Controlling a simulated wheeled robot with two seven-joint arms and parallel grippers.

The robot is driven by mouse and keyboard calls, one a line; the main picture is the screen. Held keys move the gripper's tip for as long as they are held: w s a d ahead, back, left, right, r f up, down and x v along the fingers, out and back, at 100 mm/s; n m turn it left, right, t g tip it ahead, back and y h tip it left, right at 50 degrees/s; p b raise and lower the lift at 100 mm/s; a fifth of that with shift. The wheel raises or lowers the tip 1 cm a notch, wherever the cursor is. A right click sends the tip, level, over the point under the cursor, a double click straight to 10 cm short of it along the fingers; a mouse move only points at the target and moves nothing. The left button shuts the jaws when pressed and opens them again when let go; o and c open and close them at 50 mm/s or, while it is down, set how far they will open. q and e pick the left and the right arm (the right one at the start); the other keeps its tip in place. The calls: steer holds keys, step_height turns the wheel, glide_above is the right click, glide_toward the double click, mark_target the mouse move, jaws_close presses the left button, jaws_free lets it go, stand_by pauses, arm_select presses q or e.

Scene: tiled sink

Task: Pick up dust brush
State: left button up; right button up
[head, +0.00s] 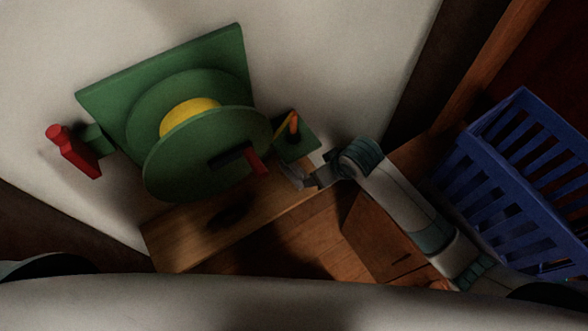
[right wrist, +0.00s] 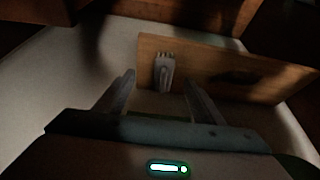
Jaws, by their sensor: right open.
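A small grey-white object with a toothed end, which looks like the dust brush (right wrist: 164,72), shows in the right wrist view against the wooden board (right wrist: 215,68). My right gripper (right wrist: 160,86) is open, with one finger on each side of the brush in that view; I cannot tell whether they touch it. In the head view my right gripper (head: 300,177) is at the right end of the wooden board (head: 185,242), beside the green reel. The brush cannot be told apart from the fingers there. My left gripper is not in view.
A large green reel (head: 140,110) with a yellow core and red handles stands left of my right gripper. A small green piece with an orange part (head: 293,127) is just above the gripper. A blue slatted basket (head: 520,180) stands at the right. The pale surface at upper middle is clear.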

steer(key=shift+n, duration=0.4)
steer(key=r, duration=0.1)
steer(key=s+r, duration=0.1)
steer(key=r, duration=0.2)
steer(key=shift+s+a, duration=0.3)
steer(key=shift+f, duration=0.1)
steer(key=p, duration=0.2)
glide_toward(296, 174)
steer(key=f, duration=0.2)
steer(key=d+f, duration=0.1)
steer(key=f, duration=0.1)
steer(key=shift+s+d+f, duration=0.1)
steer(key=shift+s+f, duration=0.05)
steer(key=shift+f, duration=0.2)
steer(key=shift+f, duration=0.1)
steer(key=shift+w+f+p, duration=0.25)
steer(key=shift+f+p, duration=0.4)
steer(key=shift+f, duration=0.25)
steer(key=shift+x, duration=1.55)
steer(key=c, duration=1.2)
